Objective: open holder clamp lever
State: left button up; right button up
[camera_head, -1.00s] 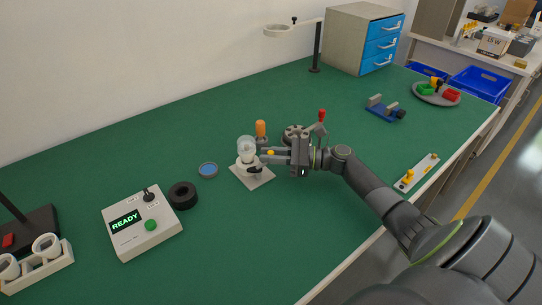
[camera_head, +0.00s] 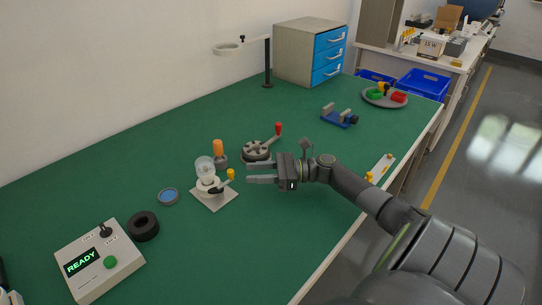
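The bulb holder (camera_head: 213,201) sits on a pale square base on the green table, with a clear bulb (camera_head: 204,168) upright in it. Its clamp lever (camera_head: 218,189) is dark and runs along the holder's front right to a raised yellow knob (camera_head: 231,174). My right gripper (camera_head: 248,173) is just right of the knob, apart from it. Its two fingers are spread and point left toward the knob, with nothing between them. My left gripper is out of view.
An orange-topped post (camera_head: 218,150) stands close behind the holder. A grey round fixture with a red-knobbed handle (camera_head: 257,151) is behind my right gripper. A black ring (camera_head: 143,226), a blue disc (camera_head: 168,196) and the READY control box (camera_head: 98,261) are left. The front table is clear.

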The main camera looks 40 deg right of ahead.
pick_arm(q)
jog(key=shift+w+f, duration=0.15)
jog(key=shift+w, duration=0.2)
pick_arm(e)
jog(key=v, duration=0.5)
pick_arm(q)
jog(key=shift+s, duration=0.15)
